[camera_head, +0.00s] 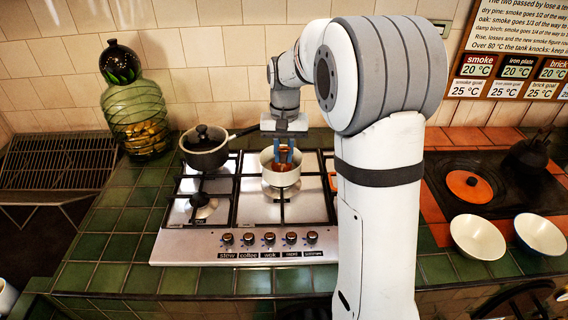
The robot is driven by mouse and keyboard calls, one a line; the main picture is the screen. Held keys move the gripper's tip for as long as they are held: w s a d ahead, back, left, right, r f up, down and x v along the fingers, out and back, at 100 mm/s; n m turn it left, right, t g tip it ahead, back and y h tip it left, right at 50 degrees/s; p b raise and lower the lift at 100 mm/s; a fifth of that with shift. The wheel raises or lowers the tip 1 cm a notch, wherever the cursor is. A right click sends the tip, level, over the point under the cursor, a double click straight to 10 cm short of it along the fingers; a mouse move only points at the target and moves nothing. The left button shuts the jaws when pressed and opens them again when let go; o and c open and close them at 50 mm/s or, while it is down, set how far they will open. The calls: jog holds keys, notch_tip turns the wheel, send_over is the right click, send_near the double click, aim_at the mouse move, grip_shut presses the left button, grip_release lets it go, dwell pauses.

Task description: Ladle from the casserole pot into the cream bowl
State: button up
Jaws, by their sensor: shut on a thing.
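A small cream-white pot (268,174) stands open on the hob with brown contents inside; I take it for the casserole pot. My gripper (285,159) points down into its mouth, its blue fingers shut on a narrow brownish thing, probably the ladle. Its lower end is hidden in the pot, and its shape is too small to make out. A cream bowl (478,237) stands empty at the right on the green tiled counter, well apart from my gripper. Beside it is a white bowl with a blue rim (541,234).
A dark lidded saucepan (205,155) stands on the hob (222,245) left of the pot, its handle reaching towards my gripper. A green glass jar (135,118) stands behind left. An orange round lid (469,187) lies on the dark plate at right. My arm blocks the middle right.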

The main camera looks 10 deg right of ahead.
grip_shut()
notch_tip(320, 180, up, 9)
jog(key=p, duration=0.7)
jog(key=shift+r, duration=0.1)
dwell(1.1)
